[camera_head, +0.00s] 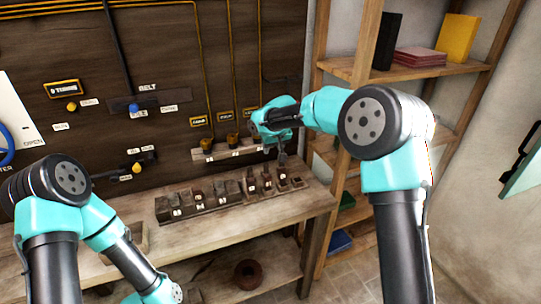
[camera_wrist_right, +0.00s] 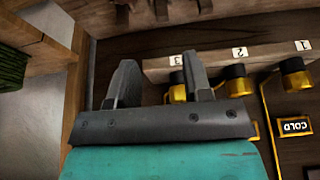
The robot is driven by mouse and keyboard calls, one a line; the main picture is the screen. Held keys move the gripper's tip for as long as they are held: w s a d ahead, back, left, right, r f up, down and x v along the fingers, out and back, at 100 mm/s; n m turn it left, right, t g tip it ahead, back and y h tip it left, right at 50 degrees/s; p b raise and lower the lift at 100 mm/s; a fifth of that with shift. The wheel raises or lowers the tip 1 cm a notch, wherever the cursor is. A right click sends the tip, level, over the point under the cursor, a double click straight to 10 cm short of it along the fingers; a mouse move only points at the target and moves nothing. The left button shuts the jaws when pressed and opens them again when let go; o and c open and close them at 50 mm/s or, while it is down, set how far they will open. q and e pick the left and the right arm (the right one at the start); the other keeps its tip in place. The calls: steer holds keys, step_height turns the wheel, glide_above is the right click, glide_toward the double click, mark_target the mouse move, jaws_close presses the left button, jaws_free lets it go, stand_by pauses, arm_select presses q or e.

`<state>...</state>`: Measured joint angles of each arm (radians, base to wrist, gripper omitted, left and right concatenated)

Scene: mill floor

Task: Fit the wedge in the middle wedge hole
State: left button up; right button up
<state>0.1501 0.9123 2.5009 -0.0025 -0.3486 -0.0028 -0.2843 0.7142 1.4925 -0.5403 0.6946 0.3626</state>
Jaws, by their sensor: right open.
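My right gripper (camera_head: 282,158) is above the right end of the bench, pointing down over a dark rack. In the right wrist view its two grey fingers (camera_wrist_right: 160,75) are apart, with nothing between them. Several small brown wedge-like pieces (camera_head: 267,181) stand in the rack below. Dark blocks show at the top edge of the right wrist view (camera_wrist_right: 161,10), beyond the fingertips. To the left is a grey block row (camera_head: 198,200) with pale front labels. I cannot tell which opening is the middle wedge hole.
A wall ledge (camera_head: 216,152) with several yellow-and-black fittings is behind the right gripper; its labels show in the wrist view (camera_wrist_right: 240,52). Wooden shelves (camera_head: 410,70) stand close on the right. The bench top (camera_head: 225,228) is clear in front of the racks.

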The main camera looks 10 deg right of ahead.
steer(key=v, duration=0.2)
steer(key=shift+s+r, duration=0.15)
steer(key=shift+r, duration=0.1)
stand_by(0.3)
